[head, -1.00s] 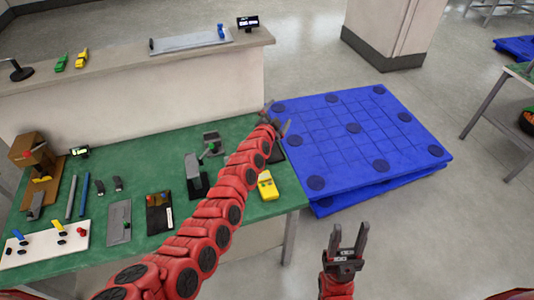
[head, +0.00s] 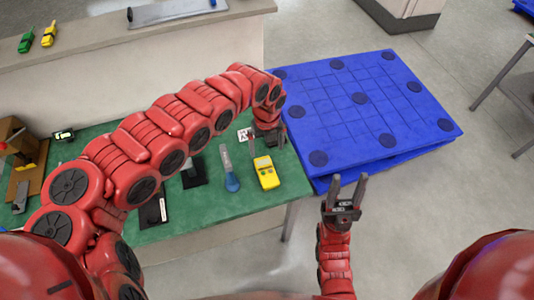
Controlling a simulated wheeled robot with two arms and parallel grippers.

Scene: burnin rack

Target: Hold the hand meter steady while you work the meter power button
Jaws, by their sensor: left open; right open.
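The yellow hand meter (head: 267,178) lies on the green bench top (head: 215,204) near its right end, in the head view. It has a small pale screen at its far end; I cannot make out which spot is its power button. My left gripper (head: 266,146) points down at the far end of the meter, with its fingers apart. I cannot tell whether a finger touches the meter. My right gripper (head: 346,188) is open and empty, pointing away from me over the floor, to the right of the bench.
A blue-based tool with a clear top (head: 230,172) lies just left of the meter. A black-and-white marker card (head: 244,134) is behind it. Blue stacked pallets (head: 350,118) stand on the floor to the right. My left arm hides much of the bench.

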